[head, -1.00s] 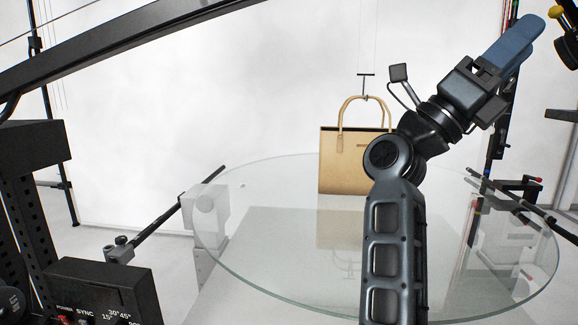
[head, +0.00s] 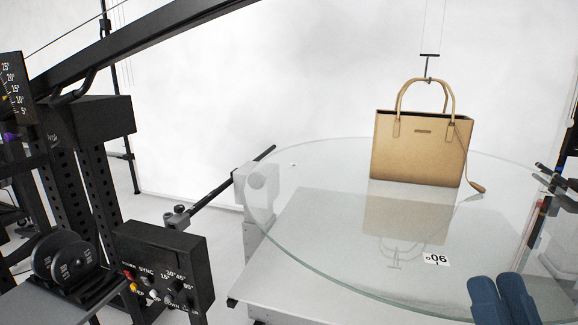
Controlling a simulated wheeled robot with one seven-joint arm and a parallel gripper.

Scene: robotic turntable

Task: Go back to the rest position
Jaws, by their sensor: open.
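My gripper (head: 503,300) shows only by its two blue fingers at the bottom right of the head view. The fingers point up, with a narrow gap between their tips, and nothing is seen between them. The rest of the arm is out of view. A tan handbag (head: 420,150) stands upright on the round glass turntable (head: 330,225), toward its back right. Its handles are up by a hook on thin lines. The gripper is in front of the bag and apart from it.
A black control box (head: 165,265) with knobs stands at the lower left, beside a black perforated stand (head: 95,160) with round weights (head: 72,258). A dark beam (head: 130,40) crosses the upper left. A small "06" label (head: 437,259) lies near the turntable's front. Black rods stand at the right edge.

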